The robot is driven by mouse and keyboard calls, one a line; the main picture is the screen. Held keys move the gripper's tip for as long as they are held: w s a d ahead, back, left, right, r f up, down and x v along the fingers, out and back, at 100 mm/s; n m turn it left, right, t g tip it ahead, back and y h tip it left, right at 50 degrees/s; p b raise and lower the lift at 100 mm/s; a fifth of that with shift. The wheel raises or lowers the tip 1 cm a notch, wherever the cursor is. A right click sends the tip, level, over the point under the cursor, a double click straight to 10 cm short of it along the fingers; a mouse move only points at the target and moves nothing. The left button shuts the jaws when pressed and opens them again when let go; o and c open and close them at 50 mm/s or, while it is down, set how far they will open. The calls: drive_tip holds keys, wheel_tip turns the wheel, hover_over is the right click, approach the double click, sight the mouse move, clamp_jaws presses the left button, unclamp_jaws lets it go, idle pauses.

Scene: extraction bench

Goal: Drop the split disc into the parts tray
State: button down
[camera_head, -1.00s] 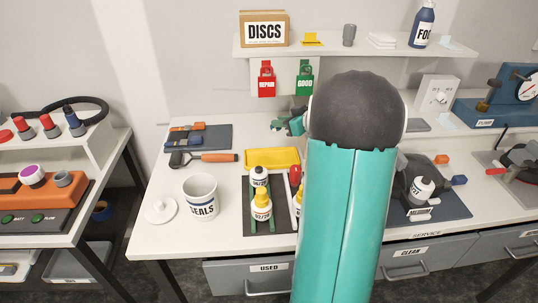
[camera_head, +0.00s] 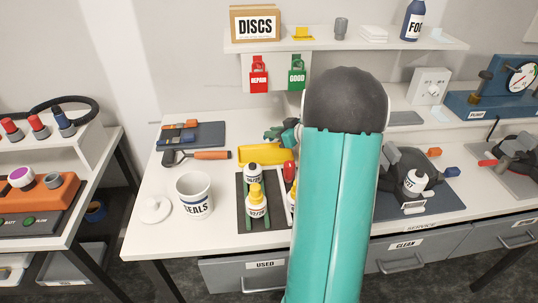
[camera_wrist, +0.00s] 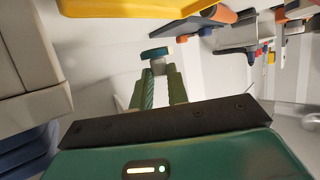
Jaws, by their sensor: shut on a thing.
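My gripper (camera_wrist: 158,82) is shut on a small blue disc (camera_wrist: 157,53), seen almost edge-on between the fingertips in the wrist view. A split in it cannot be made out. In the head view my gripper (camera_head: 275,134) is just behind and above the yellow tray (camera_head: 250,156), partly hidden by my arm. The disc cannot be made out there. The yellow tray, apparently the parts tray, lies on the bench, and its edge also shows at the top of the wrist view (camera_wrist: 150,6). The gripper and tray look apart.
A dark mat with several bottles (camera_head: 256,203) is in front of the tray. A SEALS cup (camera_head: 194,196) and an orange-handled tool (camera_head: 205,155) are to the left. REPAIR (camera_head: 258,76) and GOOD (camera_head: 297,74) tags hang behind, below a shelf (camera_head: 340,45).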

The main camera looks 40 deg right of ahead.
drive_tip(key=c, duration=1.3)
unclamp_jaws()
drive_tip(key=v, duration=1.3)
drive_tip(key=shift+s+r, duration=0.25)
